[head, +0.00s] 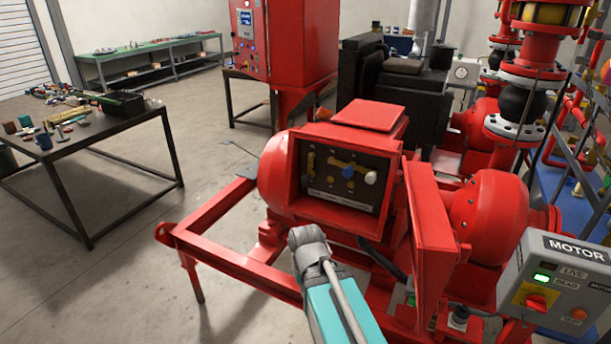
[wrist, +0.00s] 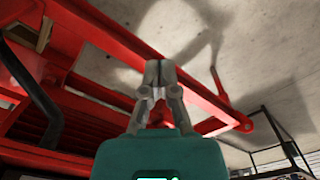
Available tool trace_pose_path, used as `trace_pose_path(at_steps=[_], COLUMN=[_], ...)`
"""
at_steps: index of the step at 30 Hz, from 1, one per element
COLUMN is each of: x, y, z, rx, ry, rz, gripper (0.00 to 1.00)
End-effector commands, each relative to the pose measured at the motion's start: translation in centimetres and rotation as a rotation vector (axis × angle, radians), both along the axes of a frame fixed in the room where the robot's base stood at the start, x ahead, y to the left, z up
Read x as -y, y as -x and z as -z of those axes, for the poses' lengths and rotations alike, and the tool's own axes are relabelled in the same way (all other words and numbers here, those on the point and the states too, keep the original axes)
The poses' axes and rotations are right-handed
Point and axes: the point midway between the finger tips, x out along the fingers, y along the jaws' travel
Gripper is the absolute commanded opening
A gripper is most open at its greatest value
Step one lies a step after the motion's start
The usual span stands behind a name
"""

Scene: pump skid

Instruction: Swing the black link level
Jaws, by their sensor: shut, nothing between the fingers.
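In the head view, the red terminal box (head: 296,180) stands open. On its dark panel (head: 325,190) are a brass-coloured strip (head: 335,161), a blue knob (head: 348,172) and a white knob (head: 371,177). A pale upright piece (head: 311,162) sits at the panel's left. I cannot pick out the black link against the dark panel. In the wrist view, my gripper (wrist: 160,68) is shut and empty, its grey fingertips together above the red frame and floor. My arm shows in front of and below the box in the head view; the fingers cannot be made out there.
The box's red door (head: 432,210) hangs open on the right. The red skid frame (head: 215,258) surrounds the space below. A motor switch box (head: 560,285) with a lit green lamp stands at right. A cluttered black table (head: 100,145) is at left, with clear floor between.

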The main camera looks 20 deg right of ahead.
Motion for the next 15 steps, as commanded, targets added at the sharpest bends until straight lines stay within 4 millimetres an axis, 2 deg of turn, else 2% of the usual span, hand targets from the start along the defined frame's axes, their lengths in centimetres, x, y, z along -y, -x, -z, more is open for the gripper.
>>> trace_pose_path(at_steps=[8,15], x=[0.7,2.3], y=[-1.4,-4.5], z=[0.3,0.6], rx=[0.017,0.055], ry=[0.074,0.248], rz=[-0.021,-0.071], gripper=[0.00,0.00])
